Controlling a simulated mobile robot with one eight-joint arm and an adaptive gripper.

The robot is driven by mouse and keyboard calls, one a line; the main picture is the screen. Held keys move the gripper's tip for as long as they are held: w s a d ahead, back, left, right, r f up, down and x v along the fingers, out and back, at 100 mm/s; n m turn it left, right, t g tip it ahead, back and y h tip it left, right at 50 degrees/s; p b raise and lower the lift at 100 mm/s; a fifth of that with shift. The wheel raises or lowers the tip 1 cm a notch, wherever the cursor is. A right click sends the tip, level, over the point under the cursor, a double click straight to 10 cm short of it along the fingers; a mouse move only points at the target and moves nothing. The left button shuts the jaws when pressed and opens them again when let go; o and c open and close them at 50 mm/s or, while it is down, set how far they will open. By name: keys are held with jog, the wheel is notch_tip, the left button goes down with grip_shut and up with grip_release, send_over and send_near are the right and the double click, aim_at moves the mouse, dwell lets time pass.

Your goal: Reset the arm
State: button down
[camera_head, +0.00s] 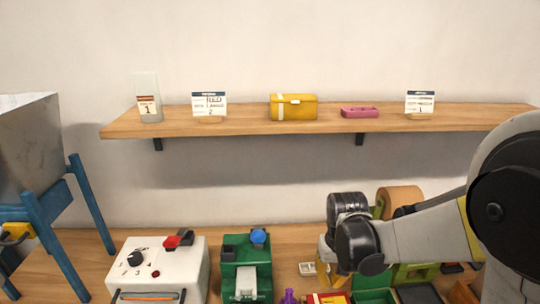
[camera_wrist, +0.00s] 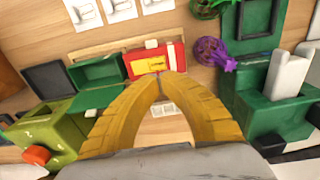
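My arm (camera_head: 420,235) reaches in from the right in the head view and bends down over the table. My gripper (camera_wrist: 159,77) shows in the wrist view as two yellow fingers whose tips meet in an arch. I see nothing held between them. In the head view only part of a yellow finger (camera_head: 325,250) shows, beside the dark wrist joint. The fingertips overlap a red box with a yellow label (camera_wrist: 152,63) in the wrist view; whether they touch it I cannot tell.
A white machine (camera_head: 165,262) and a green machine (camera_head: 246,262) stand on the table left of my arm. A purple net bag (camera_wrist: 214,54) lies near the fingers. A wooden shelf (camera_head: 240,122) on the wall holds a yellow box (camera_head: 293,107) and cards. Space above the table's middle is open.

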jog(key=s+r+t, duration=0.6)
jog(key=s+r, duration=0.6)
jog(key=r, duration=0.2)
jog(key=shift+s+t+b, duration=0.3)
jog(key=shift+t, duration=0.1)
dwell(0.8)
